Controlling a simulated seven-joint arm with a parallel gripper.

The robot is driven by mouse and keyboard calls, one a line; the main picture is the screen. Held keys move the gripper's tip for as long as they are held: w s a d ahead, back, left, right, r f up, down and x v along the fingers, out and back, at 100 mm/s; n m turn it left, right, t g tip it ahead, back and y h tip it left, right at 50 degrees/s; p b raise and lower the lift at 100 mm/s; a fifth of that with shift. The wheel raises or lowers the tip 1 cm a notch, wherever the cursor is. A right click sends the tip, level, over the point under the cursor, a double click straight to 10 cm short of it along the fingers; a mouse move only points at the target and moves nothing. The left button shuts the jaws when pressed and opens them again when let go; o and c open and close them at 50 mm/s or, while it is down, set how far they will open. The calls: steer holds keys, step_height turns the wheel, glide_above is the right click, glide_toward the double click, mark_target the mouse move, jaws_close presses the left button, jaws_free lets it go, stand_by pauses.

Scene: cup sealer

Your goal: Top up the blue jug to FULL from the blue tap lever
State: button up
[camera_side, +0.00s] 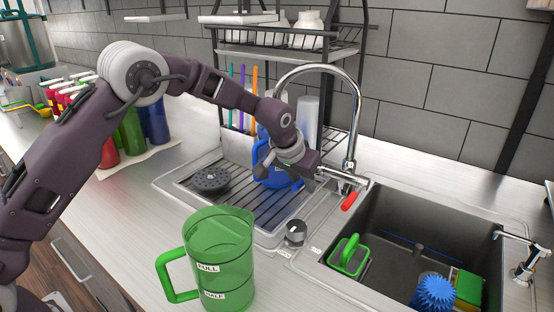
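The blue jug (272,178) stands on the ribbed drainboard left of the sink, partly hidden behind my wrist; its fill marks and water level cannot be seen. My gripper (328,176) is in front of and to the right of the jug, close to the base of the chrome tap (357,110). Its fingers are small and overlap the tap fittings, so I cannot tell whether they are open or touch anything. A red lever (349,200) shows at the tap base. No blue lever is visible.
A green jug (222,258) marked FULL and HALF stands on the front counter. The sink basin (390,225) holds a green-handled brush (349,256), a blue spiky ball (432,292) and a sponge (468,287). A dish rack (290,55) stands behind the drainboard.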

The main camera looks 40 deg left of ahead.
steer(key=shift+d, duration=0.1)
jaws_close()
